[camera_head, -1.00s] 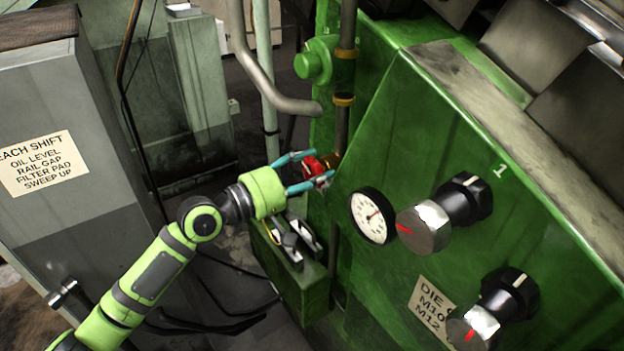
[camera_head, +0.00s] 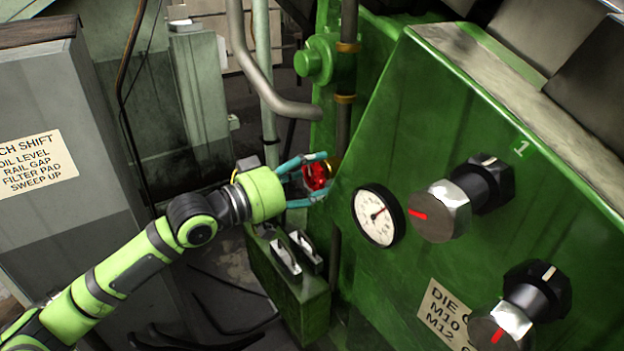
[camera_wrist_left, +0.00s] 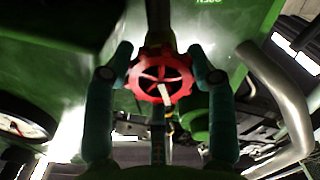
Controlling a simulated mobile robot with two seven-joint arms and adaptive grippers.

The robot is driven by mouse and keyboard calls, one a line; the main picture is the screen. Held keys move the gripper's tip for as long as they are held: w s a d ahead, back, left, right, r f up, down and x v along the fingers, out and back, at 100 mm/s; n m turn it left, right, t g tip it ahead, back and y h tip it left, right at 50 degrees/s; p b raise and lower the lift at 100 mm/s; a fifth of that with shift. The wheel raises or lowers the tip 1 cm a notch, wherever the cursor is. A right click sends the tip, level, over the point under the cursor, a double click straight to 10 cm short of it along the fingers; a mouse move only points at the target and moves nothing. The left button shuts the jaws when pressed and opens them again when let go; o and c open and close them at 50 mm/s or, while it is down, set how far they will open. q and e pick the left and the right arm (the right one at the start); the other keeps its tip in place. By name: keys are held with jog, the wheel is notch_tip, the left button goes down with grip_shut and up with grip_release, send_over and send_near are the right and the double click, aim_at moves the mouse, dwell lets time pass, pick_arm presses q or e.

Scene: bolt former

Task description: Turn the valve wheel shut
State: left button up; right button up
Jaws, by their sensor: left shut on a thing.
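The red valve wheel (camera_head: 316,176) sits on a brass-coloured fitting at the pipe, beside the green machine's left edge. It faces the camera in the left wrist view (camera_wrist_left: 160,77), with spokes and a pale mark at its lower rim. My left gripper (camera_head: 312,178) reaches in from the left, its teal fingers above and below the wheel. In the left wrist view the fingers (camera_wrist_left: 162,70) stand on both sides of the rim, shut on it. Finger contact is partly hidden in the head view. My right gripper is in no view.
A round gauge (camera_head: 379,215) and black knobs (camera_head: 483,183) are on the green machine's face, right of the wheel. A green switch box (camera_head: 290,275) lies below the gripper. A bent grey pipe (camera_head: 262,85) hangs above. A grey cabinet (camera_head: 60,220) stands left.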

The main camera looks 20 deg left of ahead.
pick_arm(q)
jog(key=m, duration=0.2)
jog(key=r+m, duration=0.1)
jog(key=m, duration=0.1)
jog(key=shift+a+m, duration=0.1)
jog(key=shift+m, duration=2.1)
jog(key=o, duration=1.2)
jog(key=shift+d+f, duration=0.1)
jog(key=shift+d, duration=0.1)
jog(key=shift+c, duration=0.2)
